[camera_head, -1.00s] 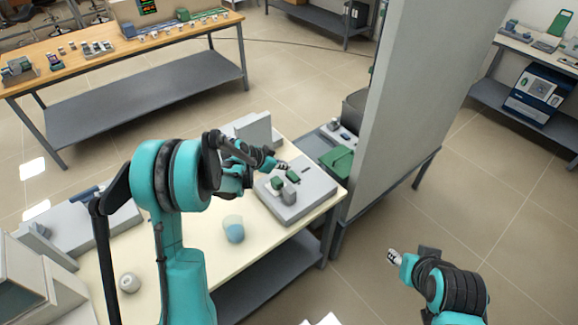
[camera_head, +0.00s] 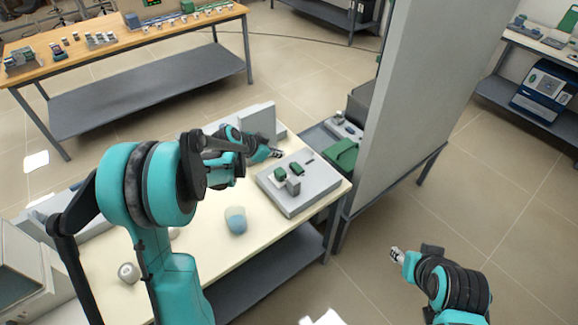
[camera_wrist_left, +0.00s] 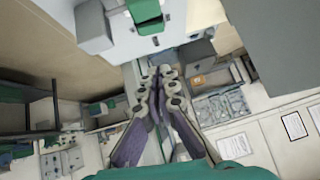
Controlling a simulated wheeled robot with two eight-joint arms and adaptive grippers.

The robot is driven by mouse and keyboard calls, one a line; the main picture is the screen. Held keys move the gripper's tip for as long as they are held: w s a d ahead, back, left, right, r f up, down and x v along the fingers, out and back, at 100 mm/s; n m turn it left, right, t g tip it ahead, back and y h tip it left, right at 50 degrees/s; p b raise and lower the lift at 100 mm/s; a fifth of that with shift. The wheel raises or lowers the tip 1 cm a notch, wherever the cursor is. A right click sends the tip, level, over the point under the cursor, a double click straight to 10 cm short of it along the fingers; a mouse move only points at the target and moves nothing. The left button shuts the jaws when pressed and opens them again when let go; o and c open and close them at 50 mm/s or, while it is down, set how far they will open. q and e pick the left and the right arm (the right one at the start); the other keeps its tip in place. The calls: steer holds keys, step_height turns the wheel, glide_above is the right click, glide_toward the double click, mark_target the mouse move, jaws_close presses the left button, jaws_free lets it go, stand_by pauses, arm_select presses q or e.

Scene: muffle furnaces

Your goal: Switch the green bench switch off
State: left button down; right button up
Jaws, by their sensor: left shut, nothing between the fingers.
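A light grey box (camera_head: 315,190) sits on the cream bench near its right end. On its top are a green switch (camera_head: 281,174), another small green part (camera_head: 297,168) and a grey block (camera_head: 293,186). In the left wrist view, a green part (camera_wrist_left: 145,12) and a grey block (camera_wrist_left: 93,25) show on the pale box at the top. My left gripper (camera_head: 277,153) is shut and empty, just off the box's back left edge; its fingertips also show in the left wrist view (camera_wrist_left: 159,76). My right gripper (camera_head: 395,254) hangs over the floor, right of the bench; its fingers are too small to judge.
A blue-and-white cup (camera_head: 236,221) and a small white round object (camera_head: 128,272) stand on the bench (camera_head: 205,262). A grey upright block (camera_head: 257,122) stands behind my left gripper. A tall grey panel (camera_head: 405,110) rises right of the bench, with a green item (camera_head: 342,155) beside it.

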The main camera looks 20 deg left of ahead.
arm_select(q)
steer(key=shift+a+r, duration=0.1)
steer(key=shift+w, duration=0.1)
steer(key=b, duration=0.3)
glide_above(296, 164)
steer(key=s, duration=0.3)
steer(key=f, duration=0.7)
steer(key=shift+w+a+f, duration=0.25)
steer(key=shift+a+f, duration=0.15)
steer(key=shift+a+f+b, duration=0.2)
steer(key=shift+f+b, duration=0.35)
steer(key=shift+f, duration=1.05)
steer(key=shift+a, duration=0.1)
